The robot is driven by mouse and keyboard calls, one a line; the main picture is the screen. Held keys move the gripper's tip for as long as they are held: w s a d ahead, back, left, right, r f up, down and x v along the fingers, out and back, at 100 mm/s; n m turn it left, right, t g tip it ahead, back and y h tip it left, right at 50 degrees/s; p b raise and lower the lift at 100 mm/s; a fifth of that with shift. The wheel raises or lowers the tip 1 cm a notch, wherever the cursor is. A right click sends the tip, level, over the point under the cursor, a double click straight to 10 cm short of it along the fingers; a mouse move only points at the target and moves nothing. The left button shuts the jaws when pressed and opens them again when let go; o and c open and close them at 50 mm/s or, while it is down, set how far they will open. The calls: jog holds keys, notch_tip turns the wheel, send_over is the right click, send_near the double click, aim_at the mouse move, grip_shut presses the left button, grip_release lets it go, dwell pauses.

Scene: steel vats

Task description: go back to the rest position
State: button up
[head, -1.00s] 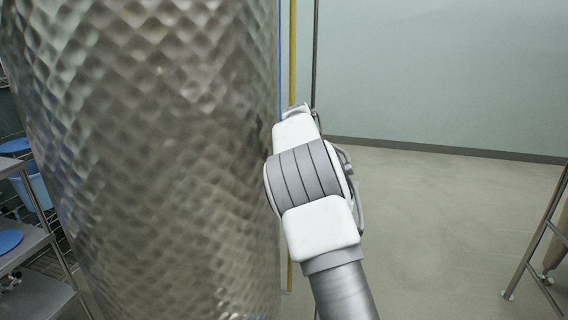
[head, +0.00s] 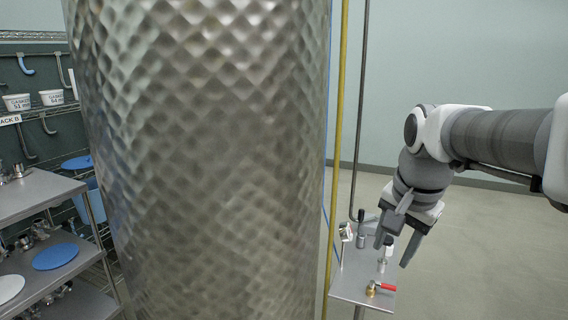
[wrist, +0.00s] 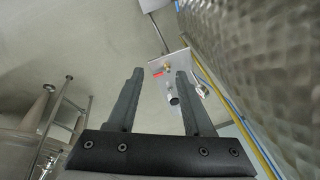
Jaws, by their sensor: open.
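My gripper (head: 393,246) hangs at the right of the head view with its fingers pointing down and apart, and nothing shows between them. It appears in front of and above a small steel shelf (head: 350,288); the height between them is hard to tell. In the wrist view both fingers of my gripper (wrist: 160,80) are spread, with the small shelf (wrist: 161,66) farther off beyond their tips. My arm reaches in from the right edge of the head view.
A dimpled steel vat (head: 205,150) fills the middle left. The small shelf holds a red-handled brass valve (head: 372,290) and small fittings. A yellow pipe (head: 338,140) stands beside the vat. A steel rack (head: 40,195) with blue discs is at left. Floor at right is open.

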jog(key=s+a+n+t+p, duration=0.1)
jog(key=s+a+n, duration=0.1)
jog(key=s+n, duration=0.2)
jog(key=s+a+f+n+t+p, duration=0.1)
jog(key=s+n, duration=0.4)
jog(key=s, duration=0.6)
jog(key=shift+a+f+p, duration=0.3)
jog(key=shift+a+p, duration=0.1)
jog(key=shift+a, duration=0.4)
